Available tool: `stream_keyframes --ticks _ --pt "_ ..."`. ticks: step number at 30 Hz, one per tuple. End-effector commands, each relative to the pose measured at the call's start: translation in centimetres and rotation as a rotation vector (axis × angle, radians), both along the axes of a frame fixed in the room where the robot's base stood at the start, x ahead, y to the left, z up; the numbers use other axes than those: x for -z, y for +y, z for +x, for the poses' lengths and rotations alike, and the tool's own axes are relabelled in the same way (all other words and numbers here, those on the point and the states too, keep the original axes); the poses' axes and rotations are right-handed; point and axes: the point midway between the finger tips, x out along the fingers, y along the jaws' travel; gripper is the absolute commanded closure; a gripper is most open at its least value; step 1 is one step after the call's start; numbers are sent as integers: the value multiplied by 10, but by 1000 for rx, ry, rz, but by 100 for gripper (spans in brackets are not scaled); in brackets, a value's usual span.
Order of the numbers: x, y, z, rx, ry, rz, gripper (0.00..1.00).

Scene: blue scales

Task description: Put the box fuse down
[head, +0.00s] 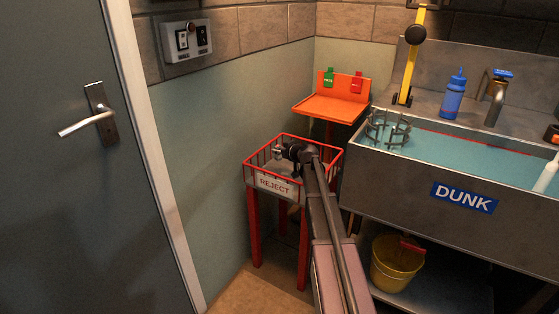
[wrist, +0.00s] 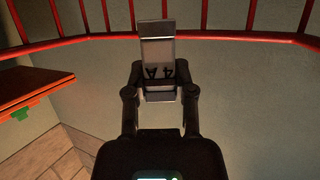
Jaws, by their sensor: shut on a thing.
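The box fuse (wrist: 157,52) is a small grey block with dark bands and a dark "4 A" marking, upside down in the wrist view. My gripper (wrist: 160,80) is shut on it, with one finger on each side. In the head view my gripper (head: 281,151) is at the red wire basket marked REJECT (head: 318,150), around the height of its rim. The fuse is hard to make out there. The basket's red rim and bars also show in the wrist view (wrist: 80,38). I cannot tell whether the fuse touches the basket.
An orange stand (head: 330,108) with a green tag and a red tag is behind the basket. The DUNK sink (head: 400,175) with blue-green liquid and a wire ring is to the right. A yellow bucket (head: 392,268) sits below it. A grey door (head: 60,190) is on the left.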

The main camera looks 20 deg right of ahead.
Motion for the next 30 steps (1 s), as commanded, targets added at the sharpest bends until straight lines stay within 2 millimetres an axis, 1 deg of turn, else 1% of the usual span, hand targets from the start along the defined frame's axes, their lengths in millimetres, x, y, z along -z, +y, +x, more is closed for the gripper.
stream_keyframes --ticks 5,8,18,21,30 --pt "1 0 0 0 0 0 100" --pt "5 0 0 0 0 0 100" --pt "32 1 0 0 0 0 100" --pt "37 1 0 -1 0 0 100" --pt "37 1 0 -1 0 0 100"
